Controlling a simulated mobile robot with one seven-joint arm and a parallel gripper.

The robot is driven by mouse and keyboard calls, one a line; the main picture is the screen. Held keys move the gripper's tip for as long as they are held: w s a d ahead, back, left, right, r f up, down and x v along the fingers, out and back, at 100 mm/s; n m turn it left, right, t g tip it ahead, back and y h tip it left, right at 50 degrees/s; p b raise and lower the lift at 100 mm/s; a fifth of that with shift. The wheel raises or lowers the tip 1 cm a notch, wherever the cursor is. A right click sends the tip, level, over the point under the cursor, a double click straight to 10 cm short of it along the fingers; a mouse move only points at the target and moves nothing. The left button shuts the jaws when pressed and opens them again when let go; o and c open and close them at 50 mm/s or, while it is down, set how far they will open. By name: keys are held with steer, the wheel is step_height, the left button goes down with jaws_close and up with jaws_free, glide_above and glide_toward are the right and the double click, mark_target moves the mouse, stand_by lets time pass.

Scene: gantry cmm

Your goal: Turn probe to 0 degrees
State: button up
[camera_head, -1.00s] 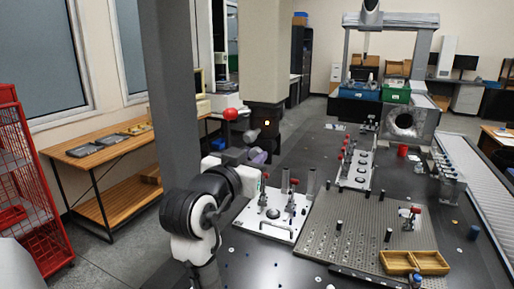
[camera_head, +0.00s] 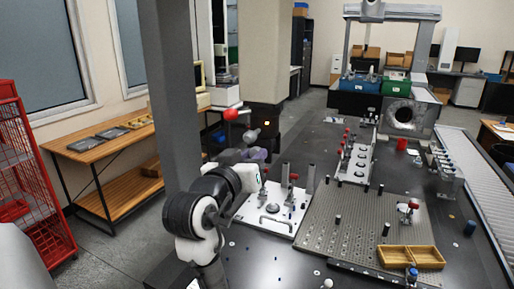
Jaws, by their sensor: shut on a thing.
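The probe has a dark head (camera_head: 265,117) at the lower end of a beige column, with a small orange light on it. A stylus with a red ball (camera_head: 231,114) sticks out to its left. A grey rod with a rounded end (camera_head: 250,135) sits just below and right of the red ball. My gripper (camera_head: 254,154) is small and dark just under this rod, behind my white and black wrist. It is shut on a part of the probe; the fingertips and the exact contact are too small and partly hidden.
A grey pillar (camera_head: 170,100) stands close on the left of my arm. A fixture plate (camera_head: 275,215) with clamps lies below right, beside a perforated plate (camera_head: 350,235) with a wooden tray (camera_head: 408,258). A wooden bench (camera_head: 105,155) and red rack (camera_head: 30,180) stand left.

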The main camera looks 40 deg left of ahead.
steer(key=shift+r+n+p, duration=0.1)
steer(key=shift+n+p, duration=0.7)
steer(key=shift+n, duration=0.5)
steer(key=o, duration=0.6)
steer(key=shift+o, duration=0.2)
steer(key=v, duration=0.7)
